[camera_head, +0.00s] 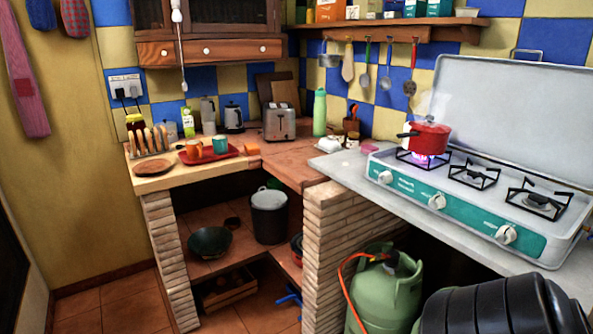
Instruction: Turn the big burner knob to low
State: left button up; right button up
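A camping stove (460,225) with an open grey lid (505,115) stands on the right-hand counter. Its teal front panel has three white knobs: a left knob (385,177), a middle knob (437,201) and a right knob (506,234). I cannot tell for sure which knob belongs to the big burner, or their exact settings. A red pot (430,136) with a lid sits on the left burner, with a violet flame glow (424,159) under it. The middle burner (474,176) and right burner (539,202) are bare and show no flame. Neither gripper is in view.
A green gas bottle (384,293) with an orange hose stands below the stove. A large black rounded shape at bottom right is unclear. A toaster (279,122), a green bottle (320,112) and a red tray (208,155) stand on the counters. The space before the knobs looks clear.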

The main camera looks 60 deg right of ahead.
aim_at(387, 175)
jog(key=z, duration=0.45)
jog(key=i, duration=1.25)
jog(key=z, duration=1.05)
